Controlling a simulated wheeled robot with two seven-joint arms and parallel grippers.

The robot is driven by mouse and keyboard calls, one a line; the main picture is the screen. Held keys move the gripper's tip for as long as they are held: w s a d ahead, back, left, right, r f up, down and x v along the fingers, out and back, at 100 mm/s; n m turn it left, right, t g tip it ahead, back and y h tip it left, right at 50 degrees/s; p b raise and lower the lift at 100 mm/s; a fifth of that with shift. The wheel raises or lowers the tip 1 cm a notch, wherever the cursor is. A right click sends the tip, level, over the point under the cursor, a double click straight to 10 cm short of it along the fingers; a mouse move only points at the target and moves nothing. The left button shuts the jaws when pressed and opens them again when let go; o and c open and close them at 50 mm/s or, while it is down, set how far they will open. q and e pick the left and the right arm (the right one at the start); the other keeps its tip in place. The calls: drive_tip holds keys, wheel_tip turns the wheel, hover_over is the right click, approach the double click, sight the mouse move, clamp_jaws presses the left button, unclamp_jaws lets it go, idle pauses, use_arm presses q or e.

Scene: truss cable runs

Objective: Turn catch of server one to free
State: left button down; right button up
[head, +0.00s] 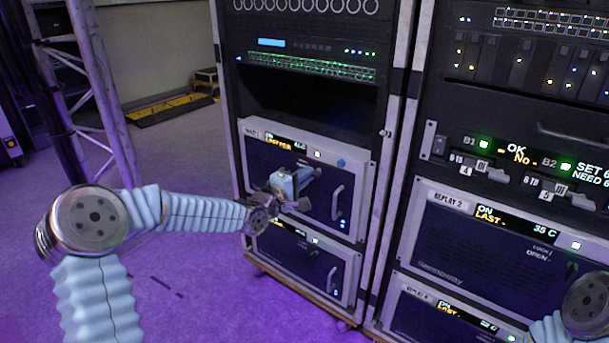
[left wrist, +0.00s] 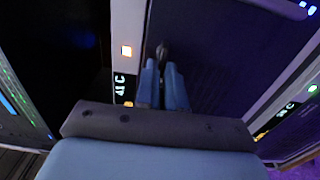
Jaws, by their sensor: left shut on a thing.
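The upper server (head: 353,155) in the left rack has a pale frame, a dark front and a lit display strip with a label that seems to read MAIN 1. My left gripper (head: 310,174) is at its front. In the left wrist view, my left gripper (left wrist: 162,68) is shut on a small dark catch (left wrist: 162,49) on the dark front panel. The fingers hide most of the catch, so I cannot tell which way it is turned. My right gripper is out of view; only part of my right arm shows at the lower right.
The server's grey handle (head: 337,203) is right of my left gripper. A similar server (head: 318,270) sits below. The right rack holds a REPLAY 2 unit (head: 490,250) and switches (head: 485,171). A truss (head: 100,95) stands at the left; purple floor lies open before it.

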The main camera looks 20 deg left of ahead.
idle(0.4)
use_arm(q)
drive_tip(key=c, duration=1.2)
unclamp_jaws()
drive_tip(key=shift+c, duration=0.2)
drive_tip(key=v, duration=1.3)
drive_tip(key=shift+s+p, duration=0.4)
drive_tip(key=shift+p, duration=0.05)
drive_tip(key=shift+a, duration=0.1)
